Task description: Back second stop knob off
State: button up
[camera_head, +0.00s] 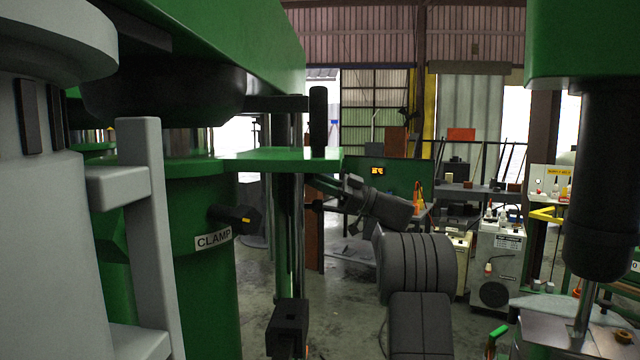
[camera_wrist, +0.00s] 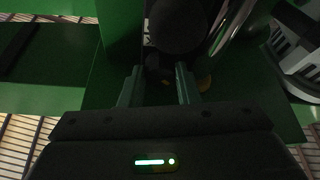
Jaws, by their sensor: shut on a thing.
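My gripper (camera_head: 325,192) is in the middle of the head view, just below the green plate (camera_head: 280,155), with its fingers pointing left. In the wrist view my gripper (camera_wrist: 158,82) has one finger on each side of a small dark knob (camera_wrist: 160,68) and is shut on it. The knob's far side and what it screws into are hidden. A second black knob with a yellow mark (camera_head: 236,218) sticks out of the green housing (camera_head: 205,285) beside the CLAMP label (camera_head: 213,240); my gripper is apart from it.
A larger dark round part (camera_wrist: 178,25) stands close beyond the fingertips in the wrist view. Bright vertical columns (camera_head: 290,235) run below the plate. An upright black cylinder (camera_head: 318,120) stands at the plate's edge.

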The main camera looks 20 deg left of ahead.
jog(key=n+g+h, duration=0.1)
jog(key=n, duration=0.1)
jog(key=n+g+h+p, duration=0.1)
jog(key=n, duration=0.4)
jog(key=shift+w+r+n+g+h+p, duration=0.25)
jog(key=shift+n+g+h+p, duration=0.05)
jog(key=shift+n+g+h, duration=0.1)
jog(key=shift+w+a+r+n+h+p, duration=0.1)
jog(key=shift+n+h+p, duration=0.45)
jog(key=shift+n, duration=0.7)
jog(key=shift+n+h+p, duration=0.45)
jog(key=shift+n+p, duration=0.05)
jog(key=shift+n, duration=0.75)
jog(key=shift+g, duration=0.3)
jog(key=o, duration=1)
jog(key=shift+c, duration=0.2)
jog(key=p+v, duration=0.2)
jog(key=v, duration=0.5)
jog(key=shift+w, duration=0.2)
